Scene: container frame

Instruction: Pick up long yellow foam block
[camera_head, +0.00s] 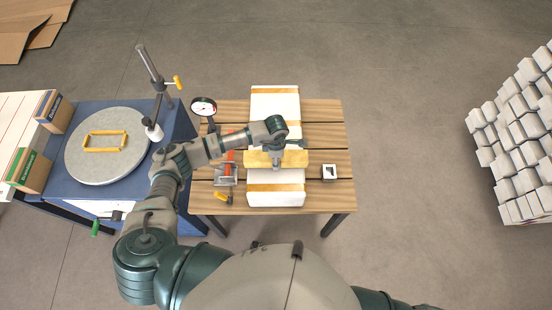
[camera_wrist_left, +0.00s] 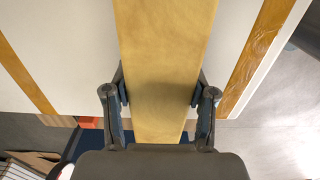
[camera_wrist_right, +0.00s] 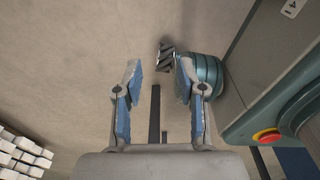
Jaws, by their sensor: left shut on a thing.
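The long yellow foam block (camera_head: 292,158) lies crosswise over a white block with tan bands (camera_head: 274,103) on the slatted wooden table. My left gripper (camera_head: 276,157) is above the middle of the yellow block. In the left wrist view, the yellow block (camera_wrist_left: 165,60) runs between the two fingers of the left gripper (camera_wrist_left: 160,92), which are shut on its sides. Whether the block is lifted clear of the white one cannot be told. My right gripper (camera_wrist_right: 158,75) is open and empty in the right wrist view, over the floor.
The wooden table (camera_head: 325,115) also holds a small white block (camera_head: 329,172), a red tool (camera_head: 228,164) and a dial gauge (camera_head: 204,107). At left, a blue table (camera_head: 60,180) carries a round grey plate (camera_head: 85,165) with a yellow frame. White blocks (camera_head: 515,140) are stacked at far right.

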